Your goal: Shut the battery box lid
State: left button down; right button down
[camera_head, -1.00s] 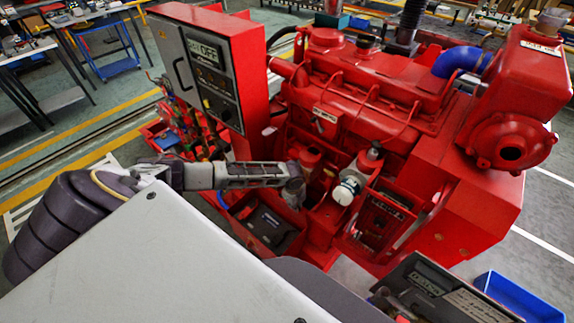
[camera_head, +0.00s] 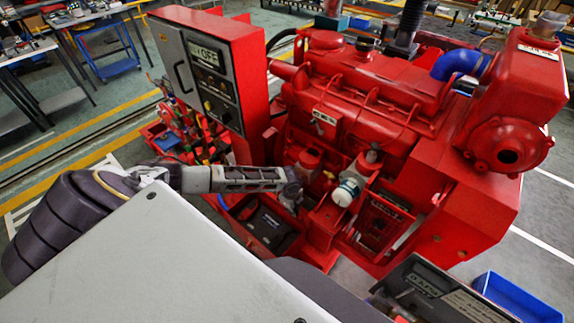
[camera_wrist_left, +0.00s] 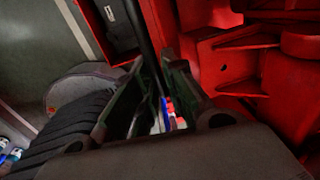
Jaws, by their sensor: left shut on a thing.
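The red battery box (camera_head: 233,231) stands low at the front left of the pumpset, with the black battery (camera_head: 268,224) showing inside, so the box is open. My left gripper (camera_head: 291,193) is above the box's right side, beside the engine. In the left wrist view, my left gripper (camera_wrist_left: 152,78) has its fingers on both sides of a thin dark edge (camera_wrist_left: 143,45), which appears to be the lid. The lid cannot be made out in the head view, where my left arm covers part of the box. My right gripper is not in view.
The red control cabinet (camera_head: 212,75) rises behind my left arm. The engine (camera_head: 355,95) and white filter (camera_head: 348,191) are close right of the gripper. A blue tray (camera_head: 515,298) is at the lower right. Open floor lies left.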

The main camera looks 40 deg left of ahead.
pick_arm(q)
jog(key=shift+s, duration=0.1)
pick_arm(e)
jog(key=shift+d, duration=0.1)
pick_arm(q)
jog(key=shift+s+a+f+p, duration=0.1)
jog(key=shift+s+f+p, duration=0.2)
jog(key=shift+s+p, duration=0.45)
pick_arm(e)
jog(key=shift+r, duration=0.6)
pick_arm(q)
jog(key=shift+s, duration=0.2)
